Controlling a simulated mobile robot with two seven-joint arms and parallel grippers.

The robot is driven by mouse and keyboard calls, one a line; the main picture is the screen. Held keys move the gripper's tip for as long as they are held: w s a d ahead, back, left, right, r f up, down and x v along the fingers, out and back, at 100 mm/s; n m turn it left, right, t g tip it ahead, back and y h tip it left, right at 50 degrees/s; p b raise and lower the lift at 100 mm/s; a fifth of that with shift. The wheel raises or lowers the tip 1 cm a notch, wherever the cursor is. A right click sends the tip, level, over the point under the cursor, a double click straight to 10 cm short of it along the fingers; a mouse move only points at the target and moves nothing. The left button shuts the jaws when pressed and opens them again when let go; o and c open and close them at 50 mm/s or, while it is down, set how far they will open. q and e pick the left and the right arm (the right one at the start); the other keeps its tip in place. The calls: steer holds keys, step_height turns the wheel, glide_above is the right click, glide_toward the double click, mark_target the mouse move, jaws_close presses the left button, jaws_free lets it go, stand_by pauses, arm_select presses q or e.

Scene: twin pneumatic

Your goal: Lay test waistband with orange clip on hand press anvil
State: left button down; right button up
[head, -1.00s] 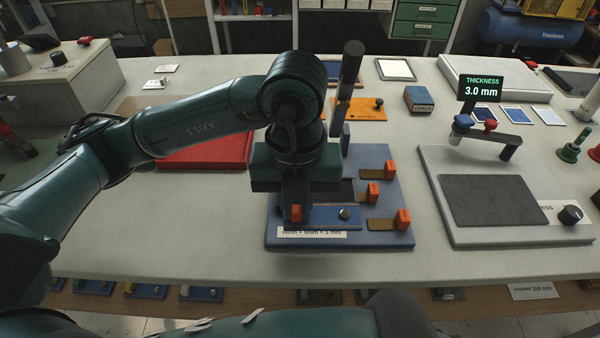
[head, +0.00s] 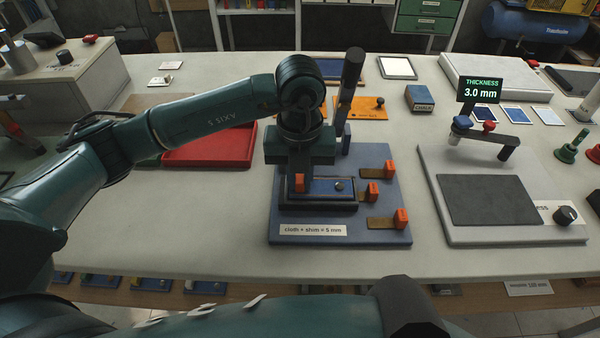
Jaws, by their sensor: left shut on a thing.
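My left gripper (head: 300,174) is shut at the orange clip (head: 299,183) on the left end of a blue waistband strip (head: 328,187). The strip lies flat, with a small dark round stud near its right end. It is over the dark anvil (head: 322,206) of the hand press (head: 345,233). I cannot tell whether the strip touches the anvil or hovers just above it. The gripper and wrist hide part of the press behind them. The press lever (head: 352,70) stands up behind. My right gripper is not in view.
Brown strips with orange blocks (head: 401,217) line the press's right side. A thickness gauge (head: 480,92) reads 3.0 mm beside a grey pad (head: 487,200). A red tray (head: 205,155) is at left. The table's front left is clear.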

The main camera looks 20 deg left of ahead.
arm_select(q)
steer(key=shift+f+b, duration=0.25)
steer(key=shift+b, duration=0.05)
steer(key=c, duration=1.4)
jaws_free()
steer(key=shift+r, duration=0.15)
step_height(320, 180, up, 12)
steer(key=shift+r, duration=0.15)
